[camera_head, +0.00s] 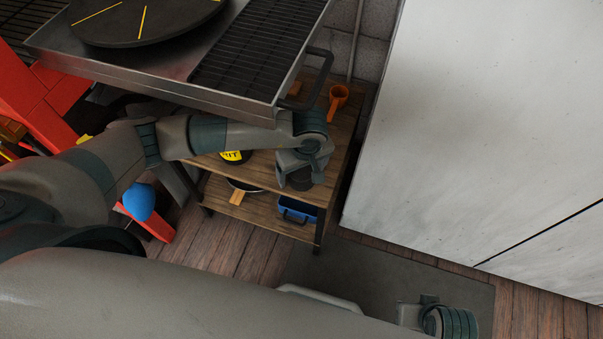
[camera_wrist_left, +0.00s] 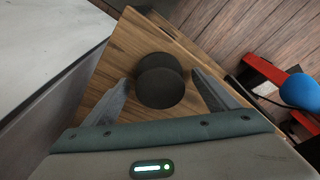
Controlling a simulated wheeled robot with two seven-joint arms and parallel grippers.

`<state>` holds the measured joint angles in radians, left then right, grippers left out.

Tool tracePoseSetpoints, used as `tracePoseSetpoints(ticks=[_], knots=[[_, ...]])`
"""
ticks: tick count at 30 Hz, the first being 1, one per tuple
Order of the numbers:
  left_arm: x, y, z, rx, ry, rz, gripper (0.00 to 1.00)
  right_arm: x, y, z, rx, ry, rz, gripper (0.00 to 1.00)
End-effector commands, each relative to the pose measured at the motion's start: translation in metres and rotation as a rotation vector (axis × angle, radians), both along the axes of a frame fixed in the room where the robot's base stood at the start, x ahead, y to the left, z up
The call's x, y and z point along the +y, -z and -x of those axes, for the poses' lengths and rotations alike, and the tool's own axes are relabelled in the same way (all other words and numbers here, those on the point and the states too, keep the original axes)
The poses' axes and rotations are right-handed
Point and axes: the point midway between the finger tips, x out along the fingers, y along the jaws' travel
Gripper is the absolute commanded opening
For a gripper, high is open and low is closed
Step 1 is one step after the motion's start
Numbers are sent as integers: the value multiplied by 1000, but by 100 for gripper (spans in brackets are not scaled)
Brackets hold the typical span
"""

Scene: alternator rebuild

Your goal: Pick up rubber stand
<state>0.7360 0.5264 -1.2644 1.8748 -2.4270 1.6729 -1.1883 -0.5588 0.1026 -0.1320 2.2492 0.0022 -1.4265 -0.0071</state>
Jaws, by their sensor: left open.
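The rubber stand appears to be the black, round, two-tiered piece (camera_wrist_left: 160,82) on the wooden shelf in the left wrist view. In the head view, a dark round piece (camera_head: 299,181) shows at my left gripper's fingers. My left gripper (camera_head: 298,170) is open over the wooden cart. In the left wrist view, the fingers of the left gripper (camera_wrist_left: 161,88) stand on either side of the black piece, with visible gaps. My right gripper (camera_head: 412,314) is partly seen at the bottom of the head view, low over the dark mat; its fingers are unclear.
A white cabinet (camera_head: 470,110) stands close on the right.

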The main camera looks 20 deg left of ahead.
Motion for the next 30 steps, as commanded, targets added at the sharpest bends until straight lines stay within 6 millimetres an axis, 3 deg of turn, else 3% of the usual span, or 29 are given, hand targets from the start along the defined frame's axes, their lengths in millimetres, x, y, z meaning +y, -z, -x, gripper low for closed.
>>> tracePoseSetpoints(ticks=[14,20,30], knots=[[0,1,0,-1,0,1,80,1,-2,2,-1,-1,-2,31],[0,1,0,-1,0,1,33,1,-1,5,5,-2,-2,31],[0,-1,-1,-2,0,1,30,1,0,6,7,-1,-2,31]])
